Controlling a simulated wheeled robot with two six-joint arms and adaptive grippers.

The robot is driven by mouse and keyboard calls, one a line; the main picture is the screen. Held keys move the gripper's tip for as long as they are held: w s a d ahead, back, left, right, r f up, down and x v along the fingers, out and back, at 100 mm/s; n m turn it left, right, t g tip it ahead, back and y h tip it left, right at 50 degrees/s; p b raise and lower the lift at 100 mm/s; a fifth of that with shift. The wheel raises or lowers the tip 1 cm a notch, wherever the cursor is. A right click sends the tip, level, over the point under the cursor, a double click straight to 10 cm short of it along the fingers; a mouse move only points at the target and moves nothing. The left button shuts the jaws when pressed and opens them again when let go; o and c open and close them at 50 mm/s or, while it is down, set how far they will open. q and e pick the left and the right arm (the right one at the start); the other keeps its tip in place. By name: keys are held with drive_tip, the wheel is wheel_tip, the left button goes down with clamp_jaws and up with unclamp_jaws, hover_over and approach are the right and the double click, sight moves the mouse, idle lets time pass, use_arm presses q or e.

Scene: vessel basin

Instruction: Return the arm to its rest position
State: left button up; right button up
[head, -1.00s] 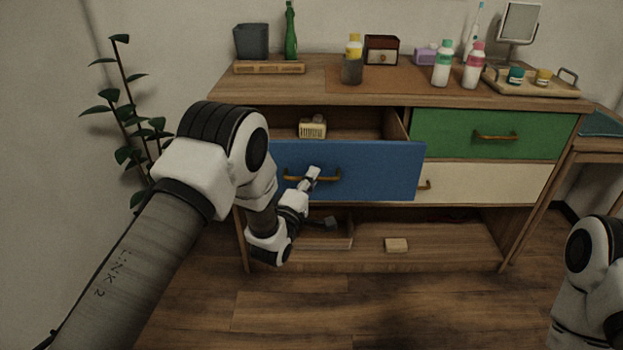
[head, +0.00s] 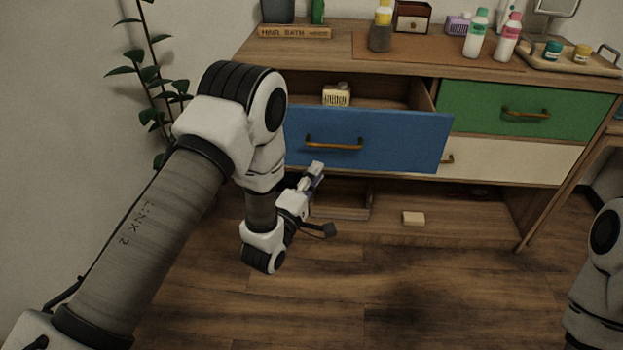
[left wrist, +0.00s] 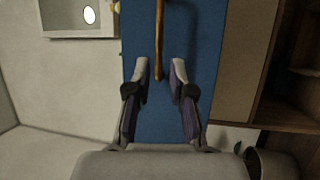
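My left arm comes in from the left in the head view. Its gripper (head: 316,172) is in front of the open blue drawer (head: 390,137), just below the brass handle (head: 334,146).
The blue drawer sticks out of the dresser and holds a small cream box (head: 337,95). The green drawer (head: 470,105) and cream drawer (head: 520,160) are shut. Bottles (head: 477,34) stand on top. A plant (head: 150,80) is at the left. The floor (head: 330,300) in front is clear.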

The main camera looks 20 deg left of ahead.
use_arm(q)
drive_tip(key=shift+v, duration=0.9)
drive_tip(key=shift+f, duration=0.1)
drive_tip(key=s+a+f+m+g+y, duration=0.25)
drive_tip(key=s+f+m+g, duration=0.95)
drive_tip(key=s+f, duration=1.3)
drive_tip(key=s+m+g, duration=0.3)
drive_tip(key=s+g, duration=0.5)
drive_tip(key=s, duration=0.1)
wheel_tip(320, 180, up, 19)
drive_tip(key=p, duration=1.9)
drive_tip(key=shift+a+f+p, duration=0.2)
drive_tip(key=shift+a+p, duration=0.1)
drive_tip(key=shift+a, duration=0.05)
